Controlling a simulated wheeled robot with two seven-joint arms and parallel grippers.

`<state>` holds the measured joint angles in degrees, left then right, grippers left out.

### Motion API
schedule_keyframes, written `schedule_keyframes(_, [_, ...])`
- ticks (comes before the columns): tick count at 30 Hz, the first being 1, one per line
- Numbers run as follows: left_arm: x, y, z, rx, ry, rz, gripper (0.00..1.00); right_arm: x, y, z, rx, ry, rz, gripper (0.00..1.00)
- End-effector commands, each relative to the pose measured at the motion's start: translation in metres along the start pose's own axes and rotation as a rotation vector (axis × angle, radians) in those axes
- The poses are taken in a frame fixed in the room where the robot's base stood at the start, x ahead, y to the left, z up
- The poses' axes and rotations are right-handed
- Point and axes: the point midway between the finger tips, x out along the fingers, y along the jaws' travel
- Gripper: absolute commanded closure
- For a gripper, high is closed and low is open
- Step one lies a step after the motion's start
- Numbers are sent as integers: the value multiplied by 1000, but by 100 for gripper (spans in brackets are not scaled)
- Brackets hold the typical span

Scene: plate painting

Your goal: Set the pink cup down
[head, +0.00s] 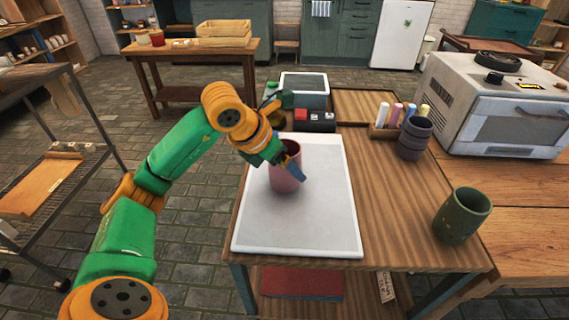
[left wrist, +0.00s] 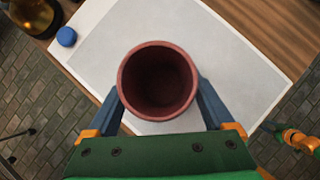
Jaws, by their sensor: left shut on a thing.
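The pink cup (head: 283,181) is upright over the white mat (head: 262,226) on the wooden table, near the mat's middle. My left gripper (head: 291,166) is shut on it, coming from the far left side. In the left wrist view the cup (left wrist: 158,82) shows its round open mouth and dark inside, with a blue finger (left wrist: 209,104) on each side of it. Whether its base touches the mat or hangs slightly above it, I cannot tell. My right gripper is not in view.
A green cup (head: 461,216) stands at the table's right front, and a dark ribbed cup (head: 414,139) stands by several coloured sticks. A white kiln-like box (head: 500,105) is at right. Small coloured blocks (head: 315,121) lie behind the mat. The mat's front is clear.

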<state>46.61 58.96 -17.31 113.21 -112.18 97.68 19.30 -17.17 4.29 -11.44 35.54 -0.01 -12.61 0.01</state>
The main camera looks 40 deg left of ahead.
Motion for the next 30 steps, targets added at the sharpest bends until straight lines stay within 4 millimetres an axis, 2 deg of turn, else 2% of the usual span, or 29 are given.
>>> schedule_keyframes(2, [3, 0, -2, 0, -2, 0, 93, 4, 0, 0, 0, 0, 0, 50])
schedule_keyframes(3, [2, 0, -1, 0, 0, 0, 3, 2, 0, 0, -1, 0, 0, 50])
schedule_keyframes(4, [2, 0, -1, 0, 0, 0, 0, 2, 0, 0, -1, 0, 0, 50])
schedule_keyframes(12, [-5, 0, 2, 0, -1, 1, 0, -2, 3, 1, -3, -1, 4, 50])
schedule_keyframes(14, [-16, 1, 2, -2, -5, 2, 0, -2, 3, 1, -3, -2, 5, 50])
schedule_keyframes(21, [-86, 1, 3, -2, -6, 4, 0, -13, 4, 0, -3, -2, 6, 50])
schedule_keyframes(24, [-106, 0, 3, -1, -4, 2, 0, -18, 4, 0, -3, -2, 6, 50])
schedule_keyframes(30, [-121, 0, 1, -1, 0, 1, 0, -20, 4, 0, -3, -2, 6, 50])
